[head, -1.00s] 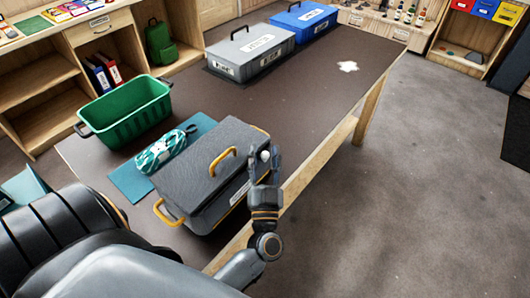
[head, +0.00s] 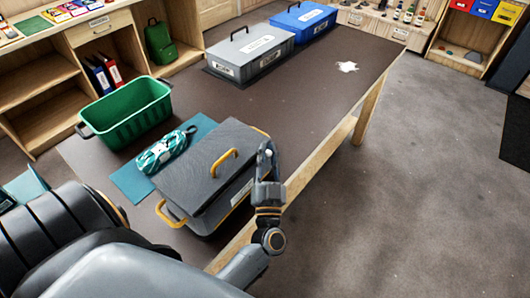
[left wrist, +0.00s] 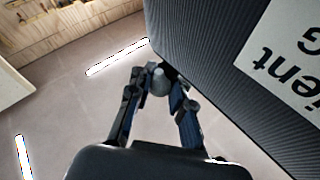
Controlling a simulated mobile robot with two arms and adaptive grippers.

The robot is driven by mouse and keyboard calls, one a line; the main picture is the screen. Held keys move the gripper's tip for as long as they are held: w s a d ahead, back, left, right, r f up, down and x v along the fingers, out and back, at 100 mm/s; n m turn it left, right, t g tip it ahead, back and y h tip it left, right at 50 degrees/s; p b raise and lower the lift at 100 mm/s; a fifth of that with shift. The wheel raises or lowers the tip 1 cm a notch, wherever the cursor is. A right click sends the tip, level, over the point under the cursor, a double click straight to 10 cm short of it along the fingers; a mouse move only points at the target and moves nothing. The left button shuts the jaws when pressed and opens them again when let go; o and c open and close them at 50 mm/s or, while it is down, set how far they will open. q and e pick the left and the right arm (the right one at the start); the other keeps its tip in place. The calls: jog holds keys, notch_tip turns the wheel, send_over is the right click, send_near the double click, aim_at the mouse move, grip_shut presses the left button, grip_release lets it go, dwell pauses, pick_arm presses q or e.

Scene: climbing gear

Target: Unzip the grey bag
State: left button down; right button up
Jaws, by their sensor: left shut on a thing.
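The grey bag (head: 190,172) sits on the near end of the dark table, with yellow-orange handles and a white label on its side. Its lid looks down. My left gripper (head: 268,158) is at the bag's right end, its fingers closed around a small pale grey knob (head: 268,153), which looks like the zip pull. In the left wrist view the knob (left wrist: 160,80) lies between the two fingertips, beside the bag's ribbed dark wall (left wrist: 215,75). My right gripper is not in view.
A green crate (head: 122,125) and a teal patterned pouch (head: 160,153) on a teal mat (head: 128,182) lie left of the bag. Grey (head: 248,60) and blue (head: 301,20) cases stand at the far end. The middle of the table is largely clear.

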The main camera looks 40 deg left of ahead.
pick_arm(q)
jog(key=c, duration=1.2)
grip_release()
jog(key=v, duration=1.2)
jog(key=shift+f, duration=0.1)
